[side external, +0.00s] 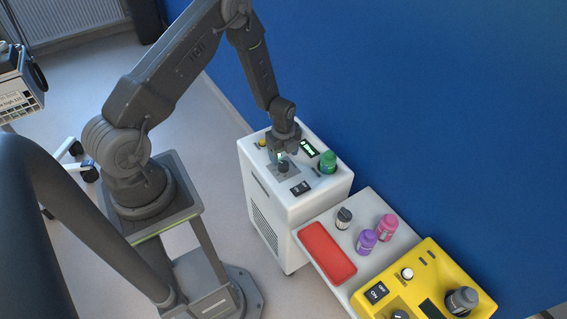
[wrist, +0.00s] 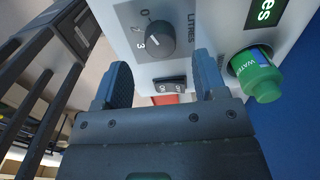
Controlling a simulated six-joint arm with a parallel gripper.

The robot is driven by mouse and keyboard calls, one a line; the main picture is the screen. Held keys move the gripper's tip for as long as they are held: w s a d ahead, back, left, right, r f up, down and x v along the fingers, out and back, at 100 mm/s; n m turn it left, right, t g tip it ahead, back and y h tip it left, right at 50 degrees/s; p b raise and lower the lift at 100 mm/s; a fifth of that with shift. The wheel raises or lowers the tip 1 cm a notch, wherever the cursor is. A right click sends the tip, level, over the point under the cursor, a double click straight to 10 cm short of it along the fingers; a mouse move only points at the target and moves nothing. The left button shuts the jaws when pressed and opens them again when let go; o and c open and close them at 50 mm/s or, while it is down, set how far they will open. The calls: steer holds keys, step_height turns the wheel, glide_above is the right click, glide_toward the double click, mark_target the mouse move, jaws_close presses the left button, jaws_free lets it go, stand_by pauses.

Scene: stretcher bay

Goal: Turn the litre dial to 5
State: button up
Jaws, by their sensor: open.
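The litre dial (wrist: 161,38) is a dark round knob on the white machine (wrist: 120,18), with the label LITRES beside it. In the wrist view the marks 0 and 3 are legible on its left; a short light line shows on the knob, but I cannot tell which number it points at. In the side view the dial (side external: 283,167) sits just under my gripper (side external: 285,150). My gripper (wrist: 160,80) is open, its two blue-grey fingers apart. The dial shows beyond the fingertips, between their lines, and nothing is held. The number 5 is not legible.
A green bottle (side external: 327,162) stands right of the dial, near a lit green display (side external: 309,149). A black rocker switch (side external: 300,187) is in front. A lower shelf (side external: 372,203) holds a red case (side external: 326,252) and several small bottles; a yellow unit (side external: 440,268) stands beyond.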

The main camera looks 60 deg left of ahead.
mark_target(284, 164)
step_height(284, 164, down, 5)
steer(key=shift+r, duration=0.1)
stand_by(0.3)
steer(key=c, duration=0.9)
